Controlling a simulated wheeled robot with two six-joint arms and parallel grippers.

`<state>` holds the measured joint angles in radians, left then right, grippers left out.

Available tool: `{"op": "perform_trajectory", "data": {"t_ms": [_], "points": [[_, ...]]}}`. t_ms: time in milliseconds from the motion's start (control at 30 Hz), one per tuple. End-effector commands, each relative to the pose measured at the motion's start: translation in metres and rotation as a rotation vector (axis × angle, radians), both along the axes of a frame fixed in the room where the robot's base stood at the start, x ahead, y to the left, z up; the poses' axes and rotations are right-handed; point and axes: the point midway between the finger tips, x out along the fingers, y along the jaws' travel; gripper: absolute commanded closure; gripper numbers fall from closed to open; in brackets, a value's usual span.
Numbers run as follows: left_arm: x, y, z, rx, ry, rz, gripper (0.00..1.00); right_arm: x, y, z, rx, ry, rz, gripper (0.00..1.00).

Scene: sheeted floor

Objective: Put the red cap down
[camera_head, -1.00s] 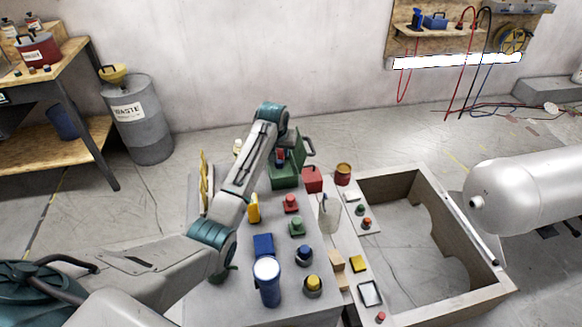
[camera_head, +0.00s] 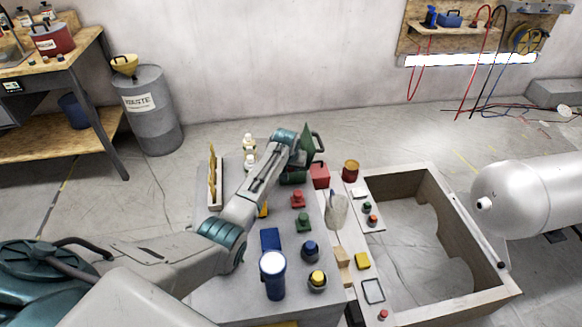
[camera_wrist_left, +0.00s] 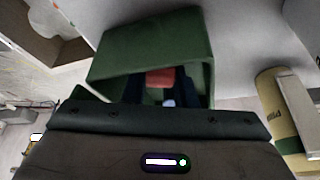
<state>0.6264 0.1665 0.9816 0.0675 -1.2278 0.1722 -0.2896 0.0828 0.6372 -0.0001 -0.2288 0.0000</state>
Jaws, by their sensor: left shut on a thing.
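My left gripper (camera_wrist_left: 158,92) is shut on the red cap (camera_wrist_left: 160,77), which shows between its dark fingers in the left wrist view. The fingers and cap are at the opening of a green box (camera_wrist_left: 145,42), whose walls frame them. I cannot tell whether the cap touches the box. In the head view, the green box (camera_head: 293,178) stands at the far end of the grey table with its green lid (camera_head: 309,141) raised. My left arm hides the fingers and cap there. My right gripper is not in view.
A red case (camera_head: 320,176) stands just right of the green box. Red (camera_head: 298,199), green (camera_head: 304,221), blue (camera_head: 310,250) and yellow-topped (camera_head: 317,280) pieces line the table. White bottles (camera_head: 249,145) stand left of my arm. An open wooden frame (camera_head: 440,185) lies right.

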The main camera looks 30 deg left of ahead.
Motion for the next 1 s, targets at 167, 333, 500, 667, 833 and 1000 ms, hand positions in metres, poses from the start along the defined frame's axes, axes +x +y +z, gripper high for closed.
{"op": "perform_trajectory", "data": {"t_ms": [167, 333, 500, 667, 833, 1000], "points": [[0.0, 0.0, -0.001, 0.0, 0.0, 0.0, 0.73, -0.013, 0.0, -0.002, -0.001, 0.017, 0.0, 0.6], [0.0, 0.0, -0.001, 0.0, 0.0, 0.0, 0.66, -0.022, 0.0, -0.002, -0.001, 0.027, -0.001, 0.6], [0.0, 0.0, 0.001, -0.001, -0.001, 0.0, 0.66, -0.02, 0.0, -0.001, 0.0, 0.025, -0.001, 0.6], [-0.003, -0.001, 0.01, 0.0, -0.002, 0.0, 0.66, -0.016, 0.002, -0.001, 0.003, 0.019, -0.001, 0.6], [-0.013, -0.004, 0.036, 0.0, -0.005, -0.002, 0.66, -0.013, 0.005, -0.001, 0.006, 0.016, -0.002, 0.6], [-0.026, -0.007, 0.068, -0.001, -0.005, -0.001, 0.66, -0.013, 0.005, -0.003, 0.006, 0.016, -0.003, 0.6]]}}
